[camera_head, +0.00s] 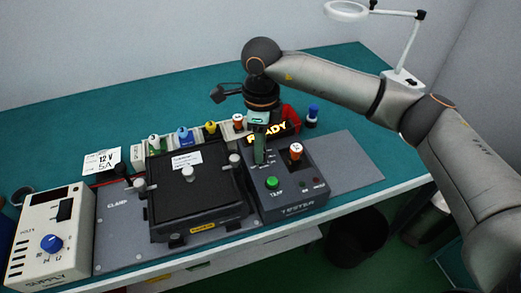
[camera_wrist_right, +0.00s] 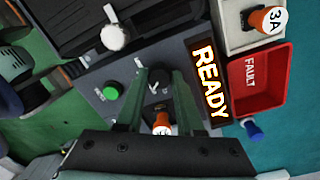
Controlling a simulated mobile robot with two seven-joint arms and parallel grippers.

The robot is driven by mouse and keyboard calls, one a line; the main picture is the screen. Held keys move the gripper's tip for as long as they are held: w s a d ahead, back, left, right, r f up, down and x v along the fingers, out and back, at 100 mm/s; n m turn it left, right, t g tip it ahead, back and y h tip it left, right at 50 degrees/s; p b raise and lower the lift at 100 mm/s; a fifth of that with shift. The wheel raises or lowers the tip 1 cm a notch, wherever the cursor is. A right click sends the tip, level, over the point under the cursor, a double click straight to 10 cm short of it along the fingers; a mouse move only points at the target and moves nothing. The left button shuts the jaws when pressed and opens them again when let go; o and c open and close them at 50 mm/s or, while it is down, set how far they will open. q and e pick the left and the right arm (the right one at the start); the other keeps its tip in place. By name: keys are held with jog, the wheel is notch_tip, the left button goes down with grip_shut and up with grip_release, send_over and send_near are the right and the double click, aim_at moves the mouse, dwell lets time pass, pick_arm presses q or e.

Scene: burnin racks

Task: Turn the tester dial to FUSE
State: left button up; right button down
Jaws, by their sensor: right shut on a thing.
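The tester (camera_head: 287,205) is a dark grey box with a lit READY display (camera_head: 267,134), which also shows in the right wrist view (camera_wrist_right: 210,83). My right gripper (camera_head: 260,155) reaches down onto its upper left face, where the dial is. In the right wrist view its two green fingers (camera_wrist_right: 160,82) are shut around the dial, which they mostly hide. I cannot read which label the dial points at. An orange-capped fuse (camera_head: 296,149) stands upright in the tester, right of the gripper. A green button (camera_head: 272,183) is at the front. My left gripper is not in view.
A black clamp fixture (camera_head: 200,205) stands directly left of the tester. A supply box with a blue knob (camera_head: 51,243) is at the far left. Several coloured fuses stand behind, beside a red FAULT bin (camera_wrist_right: 262,80). The grey mat (camera_head: 345,165) right of the tester is clear.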

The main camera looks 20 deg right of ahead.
jog(key=shift+n, duration=0.4)
jog(key=c, duration=0.5)
grip_release()
jog(key=shift+c, duration=0.2)
jog(key=shift+r, duration=0.15)
notch_tip(320, 180, up, 12)
jog(key=b, duration=0.1)
jog(key=shift+w+r, duration=0.2)
jog(key=shift+w, duration=0.05)
jog(key=shift+d+f, duration=0.1)
